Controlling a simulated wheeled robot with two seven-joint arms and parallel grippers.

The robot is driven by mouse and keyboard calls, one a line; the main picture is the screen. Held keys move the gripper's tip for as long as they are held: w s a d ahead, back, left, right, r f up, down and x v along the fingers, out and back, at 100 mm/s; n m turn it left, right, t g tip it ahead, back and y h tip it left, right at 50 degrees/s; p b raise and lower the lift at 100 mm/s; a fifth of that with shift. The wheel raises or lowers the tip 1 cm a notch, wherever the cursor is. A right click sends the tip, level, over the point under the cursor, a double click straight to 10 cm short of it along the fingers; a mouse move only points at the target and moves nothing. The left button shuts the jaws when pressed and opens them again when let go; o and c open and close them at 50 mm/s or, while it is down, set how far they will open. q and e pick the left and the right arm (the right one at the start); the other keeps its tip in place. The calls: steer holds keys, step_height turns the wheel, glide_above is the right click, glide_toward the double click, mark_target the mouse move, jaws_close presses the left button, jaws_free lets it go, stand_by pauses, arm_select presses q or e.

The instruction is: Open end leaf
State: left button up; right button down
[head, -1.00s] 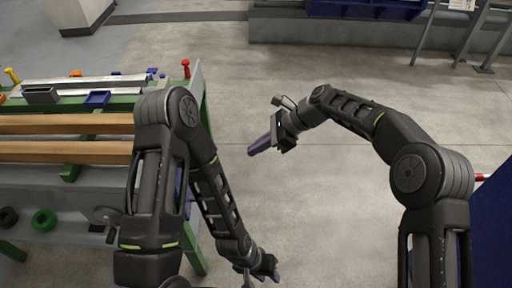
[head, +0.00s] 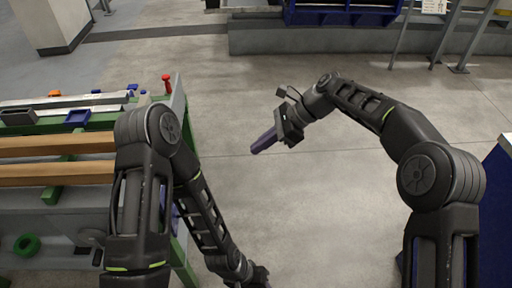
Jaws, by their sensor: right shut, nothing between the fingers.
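The runout table stands at the left with a green frame (head: 100,121). A grey upright panel (head: 179,108) is at its right end; I cannot tell for sure whether it is the end leaf. A red knob (head: 167,83) stands beside that panel. My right gripper (head: 262,143) is shut and empty, over open floor to the right of the table and apart from it. My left gripper (head: 259,280) is low at the bottom edge, partly cut off, and its fingers are not clear. My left arm hides part of the table's right end.
Two wooden beams (head: 55,173) lie on the table, with a blue tray (head: 78,116) behind them. A green ring (head: 27,245) sits on the lower shelf. A blue unit (head: 497,215) stands at the right edge. The floor (head: 330,220) between is clear.

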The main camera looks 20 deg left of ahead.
stand_by(0.4)
step_height(320, 180, down, 10)
steer(key=w+d+f+n+t+h, duration=0.1)
steer(key=w+n+t, duration=0.25)
steer(key=n, duration=0.25)
steer(key=s+d+f+n+t+h, duration=0.25)
steer(key=s+d+f, duration=0.35)
steer(key=f, duration=0.4)
steer(key=s+d+f+n, duration=0.1)
steer(key=s+d+f, duration=0.1)
steer(key=s+d, duration=0.3)
steer(key=s+d+f+n+g+p, duration=0.1)
steer(key=s+d+f, duration=0.2)
steer(key=s, duration=0.8)
steer(key=s+d+f+n+g+p, duration=0.1)
steer(key=s+d+f, duration=0.1)
steer(key=s+d, duration=0.5)
steer(key=shift+s+d+f+n+h, duration=0.15)
steer(key=shift+s+f+n+h, duration=0.2)
steer(key=shift+s, duration=0.6)
